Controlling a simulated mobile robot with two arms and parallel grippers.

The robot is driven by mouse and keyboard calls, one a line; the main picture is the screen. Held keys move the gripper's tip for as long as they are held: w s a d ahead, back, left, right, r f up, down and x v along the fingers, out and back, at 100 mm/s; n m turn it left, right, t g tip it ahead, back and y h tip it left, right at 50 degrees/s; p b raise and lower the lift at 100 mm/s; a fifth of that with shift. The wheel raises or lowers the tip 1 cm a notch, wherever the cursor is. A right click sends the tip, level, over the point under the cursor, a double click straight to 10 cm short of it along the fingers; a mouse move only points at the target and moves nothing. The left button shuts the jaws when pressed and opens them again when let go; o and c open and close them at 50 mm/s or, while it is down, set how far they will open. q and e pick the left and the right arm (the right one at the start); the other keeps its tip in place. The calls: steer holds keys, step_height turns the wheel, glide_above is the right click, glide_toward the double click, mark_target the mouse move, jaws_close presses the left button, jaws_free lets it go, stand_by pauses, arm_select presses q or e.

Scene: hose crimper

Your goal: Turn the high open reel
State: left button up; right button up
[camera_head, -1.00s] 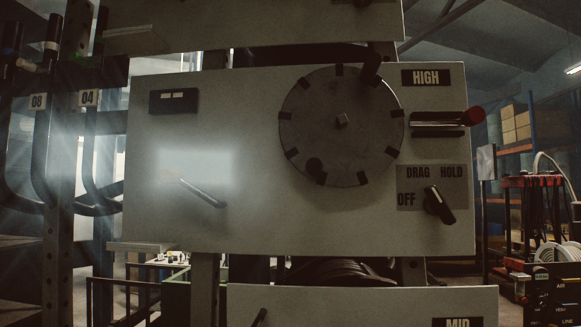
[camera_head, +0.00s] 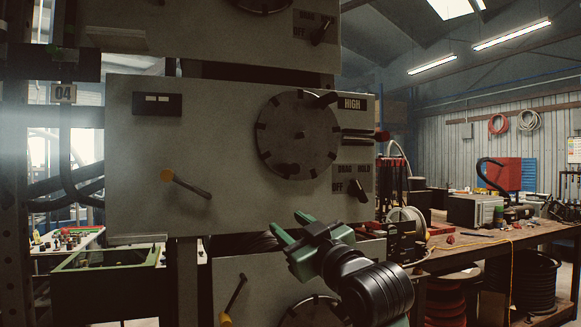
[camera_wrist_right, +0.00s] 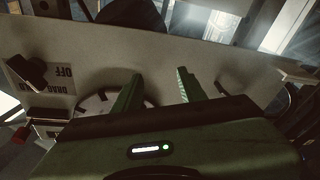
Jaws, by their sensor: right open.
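The high reel's round grey disc (camera_head: 298,135) is on the front of the panel marked HIGH (camera_head: 352,103). The disc (camera_wrist_right: 92,104) is partly hidden behind the finger and gripper body. My left gripper is not in view.
A drag selector knob (camera_head: 357,188) and a bar-like part (camera_head: 357,136) stick out at the panel's right. A lever (camera_head: 190,185) with an orange end sticks out at its left. Another panel is below, partly behind my right arm. A cluttered workbench (camera_head: 480,240) stands at right.

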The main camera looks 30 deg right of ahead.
steer(key=t, duration=0.2)
glide_toward(289, 168)
steer(key=w, duration=0.1)
steer(key=w+d, duration=0.1)
steer(key=w+r, duration=0.1)
steer(key=w, duration=0.1)
steer(key=shift+w+d+r, duration=0.1)
steer(key=shift+d, duration=0.2)
steer(key=p+x, duration=0.2)
steer(key=x, duration=0.4)
steer(key=shift+w+p, duration=0.15)
steer(key=shift+p, duration=0.25)
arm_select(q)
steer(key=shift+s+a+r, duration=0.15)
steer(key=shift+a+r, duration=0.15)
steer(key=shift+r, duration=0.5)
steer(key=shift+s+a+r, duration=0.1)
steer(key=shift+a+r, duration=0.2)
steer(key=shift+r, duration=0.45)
arm_select(e)
steer(key=shift+w+d+r, duration=0.1)
steer(key=shift+w+r, duration=0.05)
steer(key=shift+w, duration=0.5)
steer(key=c, duration=0.9)
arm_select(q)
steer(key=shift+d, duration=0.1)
